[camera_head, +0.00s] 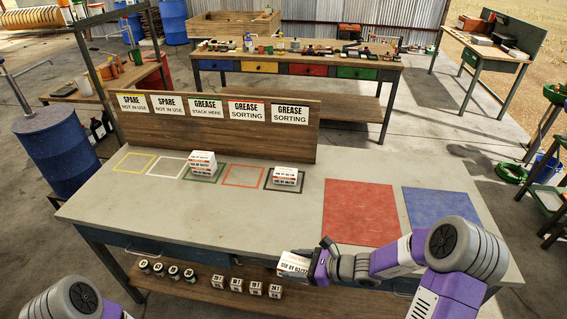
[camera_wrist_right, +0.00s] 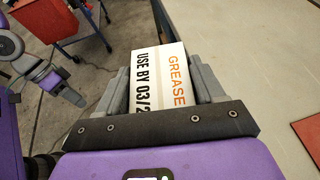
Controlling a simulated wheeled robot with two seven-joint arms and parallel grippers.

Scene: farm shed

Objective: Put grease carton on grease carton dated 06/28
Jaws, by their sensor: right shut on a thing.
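My right gripper (camera_head: 318,268) is shut on a white grease carton (camera_head: 293,264) at the table's front edge. In the right wrist view, this carton (camera_wrist_right: 163,75) sits between both fingers and reads "GREASE" and "USE BY 03/2", the rest covered. A stack of white cartons (camera_head: 202,164) stands in the green outline under the "GREASE STACK HERE" sign. Another white carton (camera_head: 286,176) sits in the black outline under a "GREASE SORTING" sign. Their dates are too small to read surely. My left gripper (camera_wrist_right: 70,95) appears small in the right wrist view; its jaws are unclear.
The orange outline (camera_head: 243,177), white outline (camera_head: 165,167) and yellow outline (camera_head: 134,163) are empty. The signboard (camera_head: 150,127) stands along the table's back. Red mat (camera_head: 364,212) and blue mat (camera_head: 440,207) lie bare at right. Small jars and blocks (camera_head: 236,285) rest on the lower shelf.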

